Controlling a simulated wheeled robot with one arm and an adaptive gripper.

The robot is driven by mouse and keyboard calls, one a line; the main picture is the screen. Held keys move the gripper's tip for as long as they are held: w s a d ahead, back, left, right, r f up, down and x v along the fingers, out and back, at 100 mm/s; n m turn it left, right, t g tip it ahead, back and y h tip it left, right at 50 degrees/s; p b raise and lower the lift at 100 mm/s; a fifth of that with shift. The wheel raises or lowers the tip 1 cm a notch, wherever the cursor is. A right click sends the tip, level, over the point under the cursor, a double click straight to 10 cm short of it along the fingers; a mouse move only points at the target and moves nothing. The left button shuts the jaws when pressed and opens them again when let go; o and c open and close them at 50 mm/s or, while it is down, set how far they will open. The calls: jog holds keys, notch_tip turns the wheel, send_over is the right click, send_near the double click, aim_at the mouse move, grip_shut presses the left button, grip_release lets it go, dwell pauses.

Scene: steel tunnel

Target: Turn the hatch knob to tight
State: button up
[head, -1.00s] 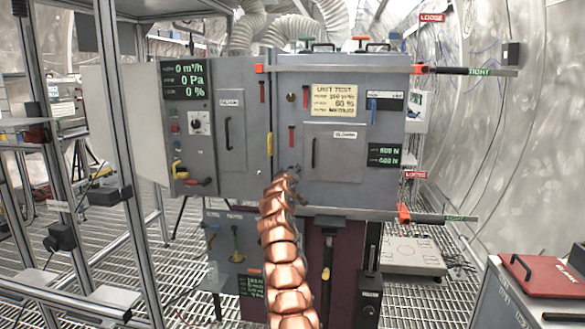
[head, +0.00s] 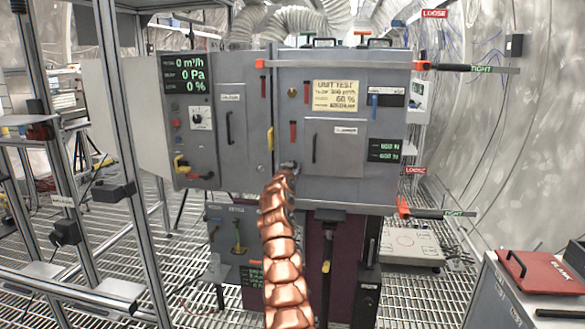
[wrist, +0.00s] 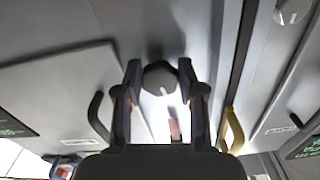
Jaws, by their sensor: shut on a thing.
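The dark round knob (wrist: 159,76) sits on the grey cabinet face between the two fingers of my gripper (wrist: 160,84) in the wrist view. The fingers are shut on it from both sides. A pale mark shows on the knob's face. In the head view my gripper (head: 287,167) is at the cabinet's lower middle, at the end of my copper arm, and the knob is mostly hidden there. The hatch panel (head: 345,135) with a black handle is just right of it. I cannot read a tight or loose mark at the knob itself.
Two clamp bars, upper (head: 462,67) and lower (head: 440,213), stick out right, near LOOSE and TIGHT labels. In the wrist view a black handle (wrist: 97,117) and a yellow handle (wrist: 233,130) flank the fingers. Metal frame posts (head: 120,130) stand left; a red-topped case (head: 545,275) is at right.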

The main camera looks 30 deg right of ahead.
jog(key=shift+m, duration=0.8)
jog(key=o, duration=1.2)
jog(key=shift+c, duration=0.2)
